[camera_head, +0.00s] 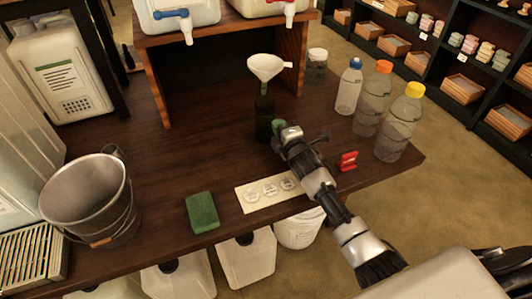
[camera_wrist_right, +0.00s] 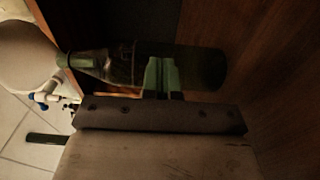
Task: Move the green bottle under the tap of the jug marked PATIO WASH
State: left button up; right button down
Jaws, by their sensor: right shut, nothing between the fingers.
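The dark green bottle (camera_head: 263,122) stands upright on the wooden table with a white funnel (camera_head: 266,67) in its mouth. In the right wrist view the bottle (camera_wrist_right: 200,68) lies across the picture, beside the green fingertips. My right gripper (camera_head: 279,127) is shut and empty, close against the bottle's right side; I cannot tell whether it touches. My left gripper is not in view.
A steel bucket (camera_head: 90,198) and a green sponge (camera_head: 202,212) are at the left. A card with round marks (camera_head: 268,193) and a red clip (camera_head: 348,161) lie near the front. Several capped bottles stand at the right. The table under the shelf is clear.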

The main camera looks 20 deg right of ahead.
jog(key=shift+w+d+f, duration=0.15)
jog(key=shift+w+d, duration=0.85)
jog(key=shift+w, duration=0.15)
jog(key=shift+s+a, duration=0.1)
